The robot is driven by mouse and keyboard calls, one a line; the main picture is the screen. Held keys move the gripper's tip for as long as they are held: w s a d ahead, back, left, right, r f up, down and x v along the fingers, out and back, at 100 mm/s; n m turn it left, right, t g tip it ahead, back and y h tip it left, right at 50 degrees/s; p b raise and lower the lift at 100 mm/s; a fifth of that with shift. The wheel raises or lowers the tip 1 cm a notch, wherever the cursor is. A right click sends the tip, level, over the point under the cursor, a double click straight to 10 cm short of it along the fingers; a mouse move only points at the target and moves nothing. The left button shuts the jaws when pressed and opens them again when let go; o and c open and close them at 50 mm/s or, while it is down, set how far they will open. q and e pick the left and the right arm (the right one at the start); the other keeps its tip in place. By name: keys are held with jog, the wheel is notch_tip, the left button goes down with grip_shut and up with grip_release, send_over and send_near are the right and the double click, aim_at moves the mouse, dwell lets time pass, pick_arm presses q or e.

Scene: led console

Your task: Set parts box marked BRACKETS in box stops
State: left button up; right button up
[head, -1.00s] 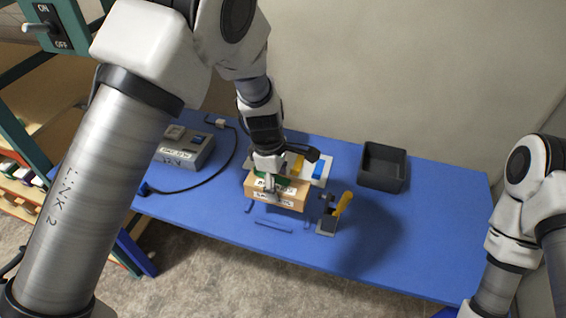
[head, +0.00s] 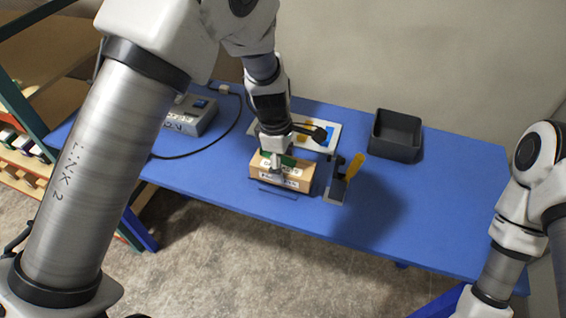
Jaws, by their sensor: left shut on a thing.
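The cardboard parts box (head: 259,172) is on or just above the blue table, with a white label on its front face; the print is too small to read. My left gripper (head: 278,172) is shut on the box from above, near its middle. A thin blue front stop (head: 278,192) lies along the table right in front of the box. The side stops are hard to make out, and I cannot tell whether the box touches the table. My right arm shows at the right edge, but its gripper is out of view.
A clamp with a yellow handle (head: 353,168) stands close to the right of the box. A white panel with coloured parts (head: 326,130) lies behind it. A black bin (head: 397,136) is at the back right, and a grey console (head: 190,115) with a cable is at the left. The right table is clear.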

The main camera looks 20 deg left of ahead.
pick_arm(q)
jog(key=shift+f+b, duration=0.35)
jog(key=shift+f, duration=0.8)
dwell(1.1)
jog(key=o, duration=1.4)
jog(key=shift+o, duration=0.2)
jog(key=r, duration=0.4)
jog(key=a+r, duration=0.1)
jog(key=r, duration=0.7)
jog(key=shift+a, duration=0.2)
